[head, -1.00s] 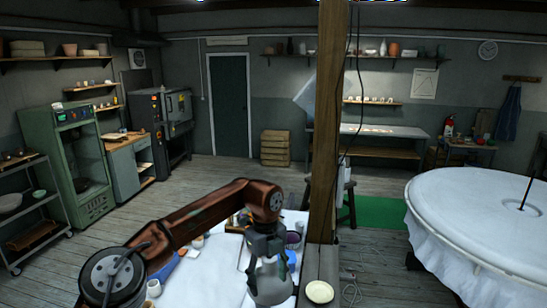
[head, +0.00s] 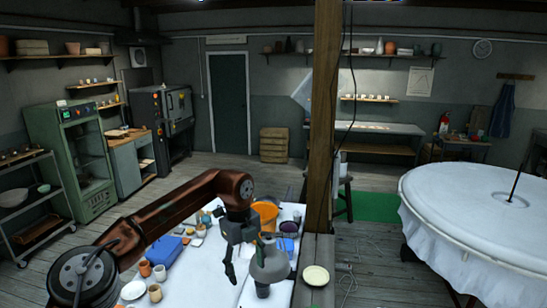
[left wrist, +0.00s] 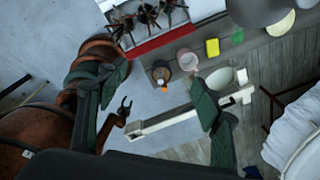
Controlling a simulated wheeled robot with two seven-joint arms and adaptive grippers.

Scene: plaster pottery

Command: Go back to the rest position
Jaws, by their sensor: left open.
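My left arm comes in from the left in the head view and bends down over the white work table (head: 205,285). My left gripper (head: 244,270) hangs above the table, its dark fingers pointing down. A grey rounded object (head: 270,264) partly covers it, so one finger is hard to make out. In the left wrist view the two dark green fingers (left wrist: 155,100) stand wide apart, with nothing held between them. My right gripper is in neither view.
A wooden post (head: 323,130) stands right of the gripper, with a cream dish (head: 315,275) on the ledge before it. A large white-covered round table (head: 475,215) is farther right.

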